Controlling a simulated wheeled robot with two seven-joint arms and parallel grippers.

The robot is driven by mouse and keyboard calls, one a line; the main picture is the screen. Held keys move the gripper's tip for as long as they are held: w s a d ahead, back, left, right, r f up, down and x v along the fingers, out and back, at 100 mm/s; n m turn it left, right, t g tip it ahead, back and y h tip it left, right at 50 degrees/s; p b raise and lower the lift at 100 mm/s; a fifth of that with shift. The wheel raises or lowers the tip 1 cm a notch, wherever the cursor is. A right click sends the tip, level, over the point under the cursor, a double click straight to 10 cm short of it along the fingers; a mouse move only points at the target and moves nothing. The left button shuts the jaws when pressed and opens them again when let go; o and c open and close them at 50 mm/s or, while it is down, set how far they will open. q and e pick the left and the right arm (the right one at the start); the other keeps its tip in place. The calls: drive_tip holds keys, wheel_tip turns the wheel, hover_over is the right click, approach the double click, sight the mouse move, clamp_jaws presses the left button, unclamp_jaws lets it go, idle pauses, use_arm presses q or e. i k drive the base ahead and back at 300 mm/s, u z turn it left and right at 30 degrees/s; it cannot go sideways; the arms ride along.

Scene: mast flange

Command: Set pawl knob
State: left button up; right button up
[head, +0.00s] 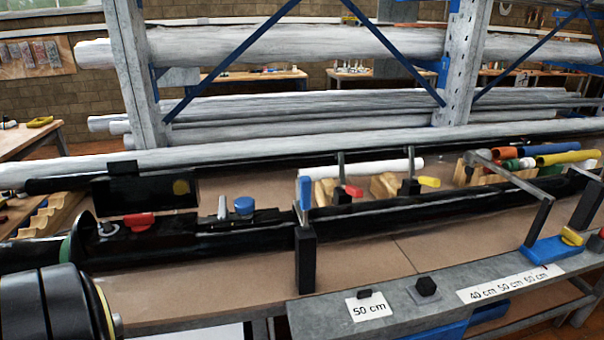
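No part is labelled as the pawl knob, so I cannot tell for sure which one it is. A round blue knob (244,205) stands on a black mechanism on the long dark tube, left of centre in the head view. Beside it on the left is a small upright light-grey piece (222,207). Further left is a red lever-like part (138,220) on the same black assembly. Neither of my grippers shows in the view.
A black upright post (305,260) with a blue-handled part (305,192) stands in front of the tube. Clamps with red (354,191) and yellow (429,182) handles are behind. A grey shelf (410,310) edges the front. The brown bench top (200,280) is mostly clear.

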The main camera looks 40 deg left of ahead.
sight(138, 221)
drive_tip(key=u, duration=2.7)
